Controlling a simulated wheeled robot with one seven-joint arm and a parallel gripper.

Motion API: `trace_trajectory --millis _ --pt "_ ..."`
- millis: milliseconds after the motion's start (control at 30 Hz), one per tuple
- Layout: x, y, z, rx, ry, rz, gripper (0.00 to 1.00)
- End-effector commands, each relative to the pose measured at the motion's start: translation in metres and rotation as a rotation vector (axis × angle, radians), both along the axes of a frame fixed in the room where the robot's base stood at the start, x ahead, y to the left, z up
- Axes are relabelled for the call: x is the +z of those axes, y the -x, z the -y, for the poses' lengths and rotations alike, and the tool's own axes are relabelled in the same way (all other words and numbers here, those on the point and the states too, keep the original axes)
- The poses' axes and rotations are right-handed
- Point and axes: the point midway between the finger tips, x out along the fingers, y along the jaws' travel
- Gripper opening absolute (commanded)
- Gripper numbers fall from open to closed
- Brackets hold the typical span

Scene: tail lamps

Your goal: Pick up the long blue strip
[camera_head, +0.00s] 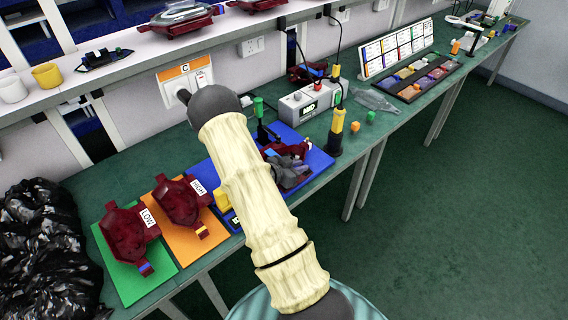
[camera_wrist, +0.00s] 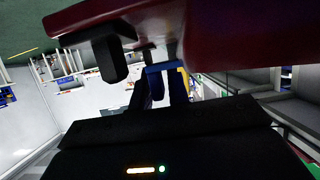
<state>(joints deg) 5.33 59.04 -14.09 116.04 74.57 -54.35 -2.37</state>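No long blue strip can be made out for certain. In the wrist view a small blue piece (camera_wrist: 162,67) shows beside dark parts, below a dark red lamp body (camera_wrist: 230,30) that fills the top. My gripper (camera_wrist: 164,92) is a dark shape there; its fingertips are hard to tell from the parts behind, and I cannot tell whether it touches the blue piece. In the head view my arm hides the gripper. Small blue bits show on the LOW lamp (camera_head: 130,235) and on a lamp at the back wall (camera_head: 306,74).
The HIGH lamp (camera_head: 182,203) lies on an orange mat (camera_head: 188,245), beside the LOW lamp's green mat (camera_head: 122,287). A blue mat (camera_head: 320,159) bears more red parts. A grey box (camera_head: 310,102) and a yellow-black tool (camera_head: 336,132) stand nearby. Black bags (camera_head: 45,245) are at left.

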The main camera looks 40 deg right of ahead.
Motion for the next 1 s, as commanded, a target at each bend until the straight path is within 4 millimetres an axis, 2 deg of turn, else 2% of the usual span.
trace_trajectory --millis 33,67,100,400,567,667,1000 --pt "0.000 0.000 0.000 0.000 0.000 0.000 0.07" --pt "0.000 0.000 0.000 0.000 0.000 0.000 0.01" --pt "0.000 0.000 0.000 0.000 0.000 0.000 0.00" --pt "0.001 0.000 0.000 0.000 0.000 0.001 0.00" --pt "0.010 -0.001 0.000 0.000 0.001 0.003 0.00" --pt "0.023 -0.001 0.000 0.001 0.000 0.005 0.00" --pt "0.084 0.000 0.000 0.000 0.000 0.005 0.00"
